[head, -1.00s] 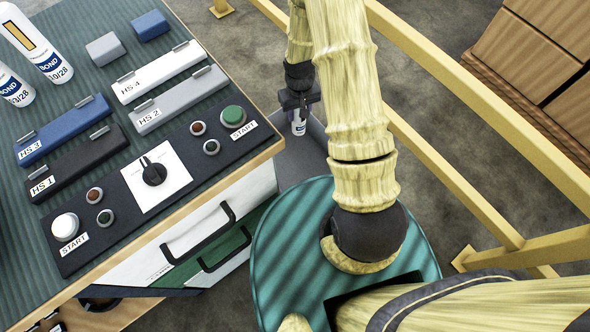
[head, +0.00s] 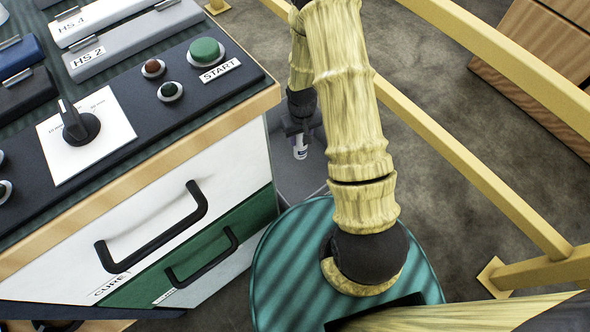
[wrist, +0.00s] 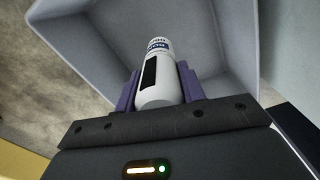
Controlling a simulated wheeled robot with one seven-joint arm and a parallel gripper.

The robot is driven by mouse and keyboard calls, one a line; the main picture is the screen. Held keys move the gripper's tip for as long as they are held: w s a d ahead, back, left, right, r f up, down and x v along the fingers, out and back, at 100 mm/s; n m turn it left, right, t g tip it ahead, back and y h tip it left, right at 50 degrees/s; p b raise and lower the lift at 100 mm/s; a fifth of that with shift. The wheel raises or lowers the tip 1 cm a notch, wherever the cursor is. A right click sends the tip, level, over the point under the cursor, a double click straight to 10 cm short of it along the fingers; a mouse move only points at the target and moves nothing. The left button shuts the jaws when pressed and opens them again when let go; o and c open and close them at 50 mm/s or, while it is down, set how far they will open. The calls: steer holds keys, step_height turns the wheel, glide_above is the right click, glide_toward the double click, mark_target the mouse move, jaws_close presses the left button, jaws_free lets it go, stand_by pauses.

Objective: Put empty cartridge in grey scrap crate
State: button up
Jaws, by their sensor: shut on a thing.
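My gripper (head: 299,128) is shut on a white cartridge (wrist: 160,80), one purple finger on each side of it. The cartridge has a blue label and a dark window strip. In the head view the cartridge (head: 300,149) points down below my gripper. The grey scrap crate (head: 307,180) stands on the floor behind the workbench's right side, partly hidden by my arm and the round teal part of my base. In the wrist view the crate's inner walls (wrist: 215,40) surround the cartridge's far end. I cannot tell how deep the cartridge reaches or whether it touches the crate.
The workbench (head: 215,115) with a control panel, a green START button (head: 206,51) and drawers with black handles (head: 152,228) stands at left, close to the crate. A yellow rail (head: 470,165) runs along the right. Wooden boxes (head: 535,70) stand beyond it.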

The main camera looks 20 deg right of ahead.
mark_target(300, 155)
step_height(300, 155, down, 6)
steer(key=b, duration=0.4)
steer(key=shift+f, duration=0.1)
steer(key=shift+f+b, duration=1.3)
steer(key=shift+f, duration=0.55)
steer(key=shift+f, duration=0.35)
steer(key=shift+f, duration=0.3)
steer(key=o, duration=1.3)
